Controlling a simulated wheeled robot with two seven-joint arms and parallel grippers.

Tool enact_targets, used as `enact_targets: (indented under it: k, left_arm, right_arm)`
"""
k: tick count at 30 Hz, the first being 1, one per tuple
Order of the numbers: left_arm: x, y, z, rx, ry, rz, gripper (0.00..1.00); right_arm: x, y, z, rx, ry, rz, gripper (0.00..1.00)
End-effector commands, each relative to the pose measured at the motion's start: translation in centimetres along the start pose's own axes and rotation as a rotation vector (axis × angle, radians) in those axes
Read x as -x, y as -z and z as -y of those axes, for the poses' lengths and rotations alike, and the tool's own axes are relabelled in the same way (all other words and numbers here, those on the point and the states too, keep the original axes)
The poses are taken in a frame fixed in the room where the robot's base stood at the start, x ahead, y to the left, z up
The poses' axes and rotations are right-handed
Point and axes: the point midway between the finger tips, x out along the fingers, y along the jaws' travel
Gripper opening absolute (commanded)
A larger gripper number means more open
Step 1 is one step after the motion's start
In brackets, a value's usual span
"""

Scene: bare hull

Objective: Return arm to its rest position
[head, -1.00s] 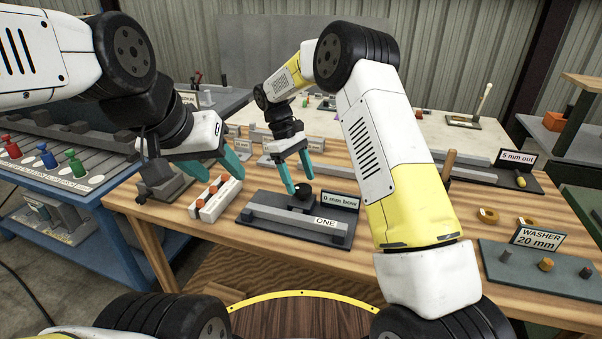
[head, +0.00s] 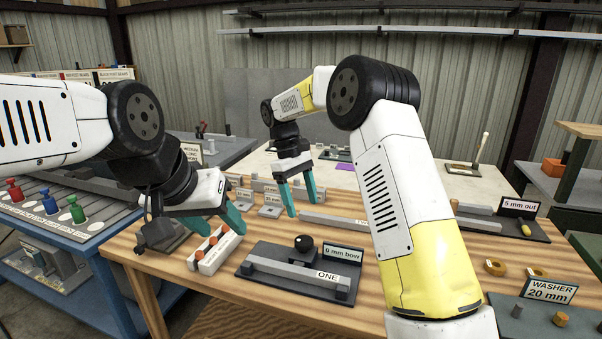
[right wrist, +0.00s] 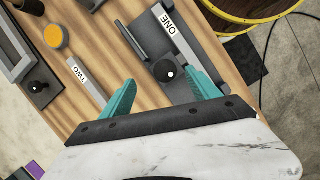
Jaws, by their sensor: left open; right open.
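My right arm reaches over the wooden bench. Its gripper (head: 303,206) is open and empty, with teal fingers pointing down, behind the black knob (head: 303,243) of the "0 mm bow" fixture. In the right wrist view the open fingers (right wrist: 160,90) have nothing between them that they touch; the knob (right wrist: 165,71) shows beyond, near one finger. A grey bar labelled ONE (head: 290,272) lies in the fixture (head: 257,272). My left gripper (head: 238,217) is open, over the bench's left part beside a white block with orange pegs (head: 216,250).
A grey bar labelled TWO (right wrist: 83,74) lies loose on the bench. A "5 mm out" fixture (head: 512,229) and a washer stand (head: 535,322) are at the right. A blue table (head: 93,240) with coloured pegs is at the left.

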Motion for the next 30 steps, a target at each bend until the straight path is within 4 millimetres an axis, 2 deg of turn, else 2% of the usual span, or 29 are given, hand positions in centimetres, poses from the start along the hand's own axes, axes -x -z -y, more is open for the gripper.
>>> enact_targets:
  k: [1, 6, 10, 14, 18, 24, 30]
  left_arm:
    - [0.0, 0.0, 0.0, 0.0, 0.0, 0.0, 0.51]
    - [0.0, 0.0, 0.0, 0.0, 0.0, 0.0, 0.51]
    - [0.0, 0.0, 0.0, 0.0, 0.0, 0.0, 0.51]
    - [0.0, 0.0, 0.0, 0.0, 0.0, 0.0, 0.51]
    - [0.0, 0.0, 0.0, 0.0, 0.0, 0.0, 0.51]
    - [0.0, 0.0, 0.0, 0.0, 0.0, 0.0, 0.51]
    - [0.0, 0.0, 0.0, 0.0, 0.0, 0.0, 0.51]
  right_arm:
    - [1.6, -2.0, -0.3, -0.032, -0.002, -0.041, 0.71]
    - [4.9, -8.3, -0.2, -0.152, 0.002, -0.183, 0.71]
    - [6.4, -13.2, 0.6, -0.249, 0.009, -0.293, 0.71]
    - [7.1, -17.9, 1.9, -0.349, 0.017, -0.403, 0.71]
    - [6.9, -22.6, 3.9, -0.463, 0.03, -0.523, 0.71]
    - [5.2, -28.1, 7.2, -0.625, 0.052, -0.695, 0.71]
    - [3.0, -30.9, 9.8, -0.745, 0.072, -0.824, 0.71]
